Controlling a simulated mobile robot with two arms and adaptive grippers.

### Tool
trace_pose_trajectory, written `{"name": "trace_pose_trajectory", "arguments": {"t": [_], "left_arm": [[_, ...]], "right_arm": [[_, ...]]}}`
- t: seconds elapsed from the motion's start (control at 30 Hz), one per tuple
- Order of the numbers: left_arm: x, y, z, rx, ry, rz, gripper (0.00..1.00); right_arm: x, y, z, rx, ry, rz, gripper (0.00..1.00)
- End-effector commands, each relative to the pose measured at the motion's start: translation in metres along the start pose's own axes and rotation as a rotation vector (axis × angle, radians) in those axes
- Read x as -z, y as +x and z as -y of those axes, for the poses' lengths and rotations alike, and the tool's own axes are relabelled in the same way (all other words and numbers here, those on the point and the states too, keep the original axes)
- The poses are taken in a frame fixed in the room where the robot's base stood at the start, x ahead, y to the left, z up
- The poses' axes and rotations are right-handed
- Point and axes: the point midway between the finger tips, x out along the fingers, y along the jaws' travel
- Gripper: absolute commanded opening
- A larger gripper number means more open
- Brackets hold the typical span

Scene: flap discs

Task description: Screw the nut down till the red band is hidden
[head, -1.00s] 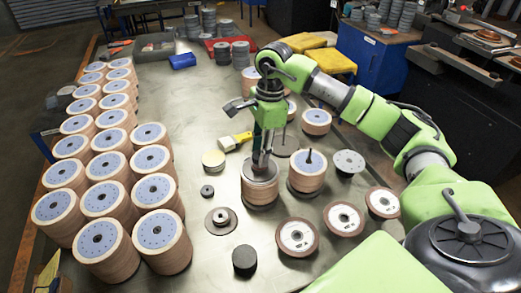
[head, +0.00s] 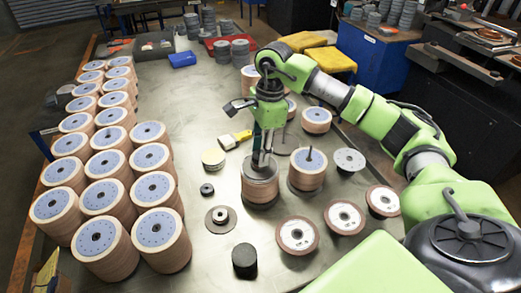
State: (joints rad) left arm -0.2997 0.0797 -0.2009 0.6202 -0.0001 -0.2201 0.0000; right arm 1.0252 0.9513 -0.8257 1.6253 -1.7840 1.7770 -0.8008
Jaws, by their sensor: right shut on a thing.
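My right gripper (head: 262,162) points straight down over a stack of flap discs (head: 260,190) with a grey top in the middle of the table. Its fingers are shut at the centre of the stack's top, on the nut, which they mostly hide. The red band cannot be made out in this view. My left gripper is not in view.
A neighbouring stack (head: 307,172) with an upright spindle stands close on the right. Rows of disc stacks (head: 100,237) fill the left side.

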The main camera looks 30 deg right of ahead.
Motion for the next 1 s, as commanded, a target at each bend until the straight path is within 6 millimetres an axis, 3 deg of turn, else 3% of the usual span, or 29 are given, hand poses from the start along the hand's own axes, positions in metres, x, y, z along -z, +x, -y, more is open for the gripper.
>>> {"name": "trace_pose_trajectory", "arguments": {"t": [0.1,0.13,0.2,0.63,1.0], "left_arm": [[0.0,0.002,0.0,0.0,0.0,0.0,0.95],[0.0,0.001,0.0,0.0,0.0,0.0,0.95],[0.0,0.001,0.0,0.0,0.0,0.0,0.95],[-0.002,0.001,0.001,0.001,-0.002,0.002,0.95],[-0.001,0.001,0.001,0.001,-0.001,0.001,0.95]], "right_arm": [[0.0,0.002,0.0,0.0,0.0,0.0,0.1],[0.0,0.001,0.0,0.001,0.0,0.0,0.39],[0.0,0.001,0.0,0.0,0.0,0.0,0.51],[0.0,-0.008,0.001,0.003,0.0,0.001,0.51],[0.0,-0.081,0.001,0.004,0.001,0.002,0.51]]}}
